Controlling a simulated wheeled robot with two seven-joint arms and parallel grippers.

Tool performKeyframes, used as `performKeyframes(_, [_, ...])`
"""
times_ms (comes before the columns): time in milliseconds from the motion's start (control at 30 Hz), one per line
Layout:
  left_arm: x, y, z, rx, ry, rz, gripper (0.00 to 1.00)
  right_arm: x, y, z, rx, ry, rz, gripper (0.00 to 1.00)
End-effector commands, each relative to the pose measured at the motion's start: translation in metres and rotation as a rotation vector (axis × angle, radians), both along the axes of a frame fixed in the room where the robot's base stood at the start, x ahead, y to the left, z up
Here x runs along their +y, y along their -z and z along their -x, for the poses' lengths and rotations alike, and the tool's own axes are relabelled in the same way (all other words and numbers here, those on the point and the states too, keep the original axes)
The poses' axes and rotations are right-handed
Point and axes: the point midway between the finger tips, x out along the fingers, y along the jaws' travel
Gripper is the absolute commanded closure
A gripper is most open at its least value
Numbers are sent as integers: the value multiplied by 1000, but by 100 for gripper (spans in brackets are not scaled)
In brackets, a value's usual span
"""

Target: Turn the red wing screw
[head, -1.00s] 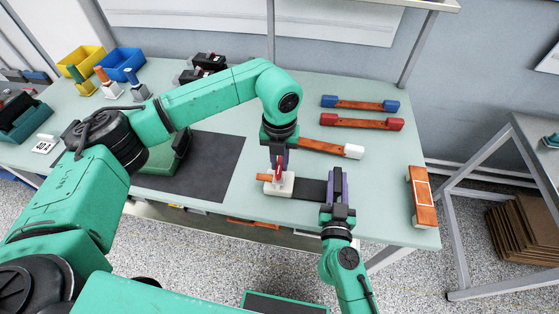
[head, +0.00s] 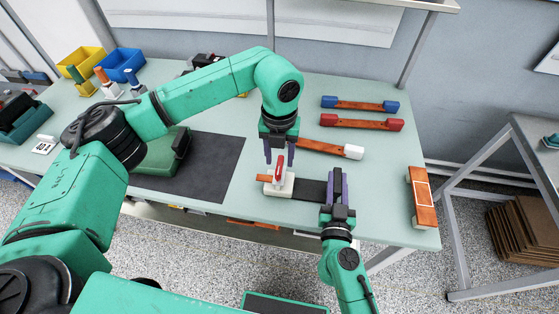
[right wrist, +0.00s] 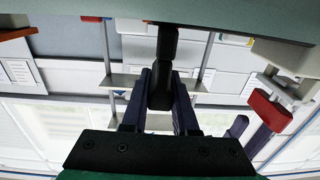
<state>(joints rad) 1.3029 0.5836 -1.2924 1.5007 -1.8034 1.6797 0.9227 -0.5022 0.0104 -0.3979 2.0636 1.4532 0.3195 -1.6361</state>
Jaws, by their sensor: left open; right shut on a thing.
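The red wing screw (head: 279,166) stands upright on a white block (head: 287,189) near the table's front edge. My left gripper (head: 281,160) is open, its fingers spread just above and around the screw's top; whether they touch it cannot be told. My right gripper (head: 337,180) is shut on a black handle (head: 312,190) that extends right from the white block. In the right wrist view, the dark handle (right wrist: 162,85) sits between the right fingers (right wrist: 160,100), and the red screw (right wrist: 270,110) shows at right beside a purple finger of my left gripper.
Behind the block lie a wooden bar with a white end (head: 353,152), a red-ended bar (head: 361,122) and a blue-ended bar (head: 360,104). An orange-brown block (head: 421,195) lies at the right edge. A dark mat (head: 205,170) is at left.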

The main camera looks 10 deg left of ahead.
Motion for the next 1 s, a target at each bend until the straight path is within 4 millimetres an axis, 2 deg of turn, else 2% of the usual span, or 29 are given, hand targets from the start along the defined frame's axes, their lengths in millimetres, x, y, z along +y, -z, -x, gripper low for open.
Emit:
performKeyframes(200, [0,-61,-1,-5,0,2,50,0,2,1,3,-1,-1,100])
performKeyframes(333, [0,-86,-1,-3,-1,1,50,0,2,1,3,-1,-1,100])
performKeyframes(467, [0,-95,0,-1,0,0,50,0,2,1,3,0,-1,100])
performKeyframes(767, [0,-96,0,-1,-1,1,50,0,2,1,3,0,-1,100])
performKeyframes(800, [0,-95,0,-1,-1,1,50,0,2,1,3,0,-1,61])
performKeyframes(867, [0,-95,0,-1,-1,1,50,0,2,1,3,0,-1,38])
performKeyframes(1000, [0,-95,0,-1,-1,1,50,0,1,0,2,0,-1,38])
